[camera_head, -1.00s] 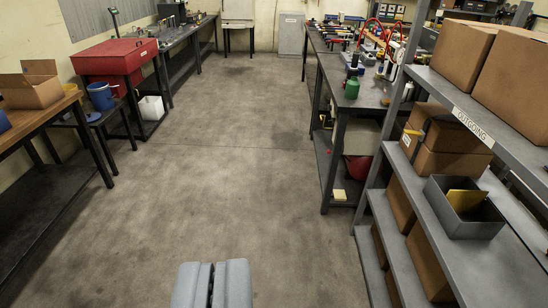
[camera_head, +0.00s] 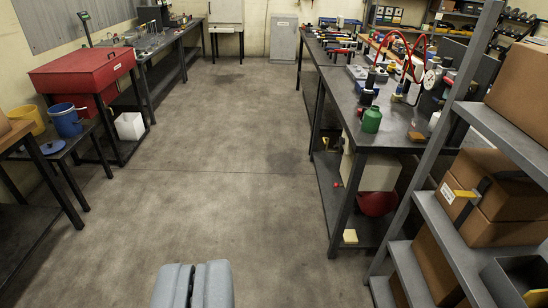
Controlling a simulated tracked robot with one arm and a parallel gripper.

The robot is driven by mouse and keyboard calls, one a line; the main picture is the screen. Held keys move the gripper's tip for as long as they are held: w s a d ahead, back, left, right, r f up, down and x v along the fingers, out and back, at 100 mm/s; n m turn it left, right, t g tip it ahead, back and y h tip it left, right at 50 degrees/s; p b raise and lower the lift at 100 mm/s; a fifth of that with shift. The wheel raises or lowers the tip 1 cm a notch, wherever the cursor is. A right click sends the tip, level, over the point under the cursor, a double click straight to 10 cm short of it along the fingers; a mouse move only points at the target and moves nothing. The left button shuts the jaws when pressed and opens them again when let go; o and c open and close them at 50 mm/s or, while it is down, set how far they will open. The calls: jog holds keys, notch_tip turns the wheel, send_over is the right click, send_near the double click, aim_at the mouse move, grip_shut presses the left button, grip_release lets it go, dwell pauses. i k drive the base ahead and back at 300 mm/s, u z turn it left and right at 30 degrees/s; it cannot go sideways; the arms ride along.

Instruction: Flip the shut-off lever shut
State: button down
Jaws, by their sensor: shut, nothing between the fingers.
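My gripper (camera_head: 192,286) is at the bottom of the view, its two grey fingers shut together with nothing between them, above the bare floor. I cannot make out a shut-off lever for certain. The right workbench (camera_head: 345,108) carries a red hose (camera_head: 403,37), a round white gauge (camera_head: 431,79) and several small tools. A green bottle (camera_head: 371,120) stands near the bench's front corner. These are all well ahead and to the right of my gripper, apart from it.
The concrete floor (camera_head: 215,165) ahead is a clear aisle. On the left stand a red cabinet (camera_head: 82,66), a blue bucket (camera_head: 66,121) and a white bin (camera_head: 130,126). A grey shelf rack with cardboard boxes (camera_head: 496,200) is close on the right. A grey locker (camera_head: 283,38) stands at the back.

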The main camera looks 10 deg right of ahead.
aim_at(445, 78)
jog(key=z, duration=0.1)
jog(key=i, duration=1.3)
jog(key=z, duration=0.45)
jog(key=i, duration=1.3)
jog(key=z, duration=0.3)
jog(key=i, duration=1)
jog(key=z, duration=0.2)
